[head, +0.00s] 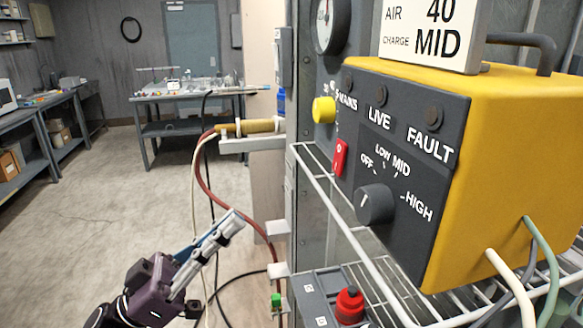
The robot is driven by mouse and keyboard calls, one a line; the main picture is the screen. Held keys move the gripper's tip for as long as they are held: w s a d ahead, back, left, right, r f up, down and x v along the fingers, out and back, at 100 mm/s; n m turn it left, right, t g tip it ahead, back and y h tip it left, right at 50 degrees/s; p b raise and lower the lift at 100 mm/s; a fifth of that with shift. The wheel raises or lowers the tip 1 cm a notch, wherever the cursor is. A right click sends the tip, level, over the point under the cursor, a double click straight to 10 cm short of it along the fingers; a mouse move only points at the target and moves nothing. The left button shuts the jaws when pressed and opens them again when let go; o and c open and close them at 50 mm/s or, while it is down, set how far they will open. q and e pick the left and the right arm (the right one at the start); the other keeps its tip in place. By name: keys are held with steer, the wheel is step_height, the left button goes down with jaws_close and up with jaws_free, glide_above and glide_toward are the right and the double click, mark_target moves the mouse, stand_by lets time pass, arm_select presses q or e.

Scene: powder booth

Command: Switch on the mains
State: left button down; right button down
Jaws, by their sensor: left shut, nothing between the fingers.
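A yellow power unit (500,140) with a dark front panel (408,160) stands on a wire shelf at the right. Its red rocker switch (340,157), marked with small white signs, sits at the panel's left edge below the word MAINS. The lamps over MAINS (348,81), LIVE (380,96) and FAULT (437,115) look dark. A dark rotary knob (374,204) sits among OFF, LOW, MID and HIGH. My left gripper (233,224) is shut and empty, lower left of the switch and well apart from it. My right gripper is not in view.
The wire shelf (345,228) runs below the unit. A yellow knob (324,109) and a gauge (328,22) are left of it. A red-capped button (349,305) sits below. A red hose (205,185) hangs near my left gripper. Open floor lies left.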

mark_target(337, 162)
arm_select(q)
steer(key=s+r+m+g, duration=0.1)
steer(key=s+r+g+h, duration=0.1)
steer(key=shift+s+d+m, duration=0.3)
steer(key=shift+d+m, duration=0.1)
steer(key=p+x, duration=0.2)
steer(key=x, duration=0.2)
steer(key=d+f+p+x, duration=0.1)
steer(key=p+x, duration=0.1)
steer(key=x, duration=0.2)
steer(key=p+x, duration=0.2)
steer(key=x, duration=0.2)
steer(key=shift+w+d+f, duration=0.25)
steer(key=shift+w+f, duration=0.05)
steer(key=shift+f, duration=0.05)
steer(key=shift+w+d+f+p, duration=0.15)
steer(key=shift+d+p, duration=0.15)
steer(key=shift+d, duration=0.2)
steer(key=shift+f, duration=0.1)
